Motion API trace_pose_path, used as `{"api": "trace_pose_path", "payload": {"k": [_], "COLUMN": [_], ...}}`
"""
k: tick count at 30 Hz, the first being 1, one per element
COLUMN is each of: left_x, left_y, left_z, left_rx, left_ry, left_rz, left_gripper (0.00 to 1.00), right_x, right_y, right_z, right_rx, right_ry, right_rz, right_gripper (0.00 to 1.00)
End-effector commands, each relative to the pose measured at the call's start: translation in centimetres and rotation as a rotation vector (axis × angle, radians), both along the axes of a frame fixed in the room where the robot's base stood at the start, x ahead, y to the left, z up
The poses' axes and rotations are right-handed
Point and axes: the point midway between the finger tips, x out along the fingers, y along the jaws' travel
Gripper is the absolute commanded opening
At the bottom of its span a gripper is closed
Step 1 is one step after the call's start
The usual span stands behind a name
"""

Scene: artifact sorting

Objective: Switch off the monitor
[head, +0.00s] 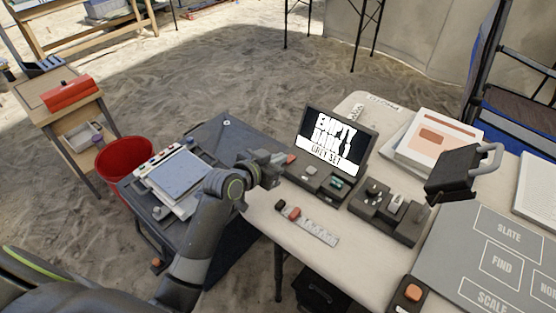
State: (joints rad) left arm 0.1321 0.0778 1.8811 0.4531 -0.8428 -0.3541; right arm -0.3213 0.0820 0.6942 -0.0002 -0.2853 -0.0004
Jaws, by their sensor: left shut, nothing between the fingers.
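The monitor (346,146) stands on the pale table, with a dark frame and a lit screen showing large white lettering and a white band reading "GREY SET". A dark base with small controls (320,180) lies in front of it. A small red part (291,158) shows at the base's left end. My left gripper (282,159) is shut and empty, at the left end of this base, close to the red part. I cannot tell whether it touches it. My right gripper is not in view.
A dark tray with small items (388,212) sits right of the base. A labelled grey board (470,250) and a dark block with a grey handle (455,172) are further right. A strip with small pieces (316,230) lies in front. A red bucket (124,158) stands left.

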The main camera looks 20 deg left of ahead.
Motion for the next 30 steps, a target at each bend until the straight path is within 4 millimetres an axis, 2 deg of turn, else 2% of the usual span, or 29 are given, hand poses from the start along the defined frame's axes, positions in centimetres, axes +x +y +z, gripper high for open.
{"api": "trace_pose_path", "payload": {"k": [1,3,5,13,22,30], "left_x": [-0.1,-0.2,-0.2,-0.1,-0.2,-0.2], "left_y": [0.1,0.1,0.1,0.1,0.1,0.1], "left_z": [-0.9,-1.2,-0.6,-0.3,1.0,1.0], "left_rx": [-0.007,-0.015,-0.016,-0.015,-0.015,-0.015], "left_ry": [-0.018,-0.04,-0.041,-0.039,-0.039,-0.039], "left_rz": [0.0,0.001,0.0,0.0,0.0,0.0], "left_gripper": [0.0,0.0,0.0,0.0,0.0,0.0], "right_x": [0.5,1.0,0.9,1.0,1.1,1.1], "right_y": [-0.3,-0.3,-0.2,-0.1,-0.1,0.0], "right_z": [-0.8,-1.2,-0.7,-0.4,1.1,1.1], "right_rx": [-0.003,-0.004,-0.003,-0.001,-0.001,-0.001], "right_ry": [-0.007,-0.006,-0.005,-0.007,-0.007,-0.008], "right_rz": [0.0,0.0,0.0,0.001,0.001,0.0], "right_gripper": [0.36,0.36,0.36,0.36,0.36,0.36]}}
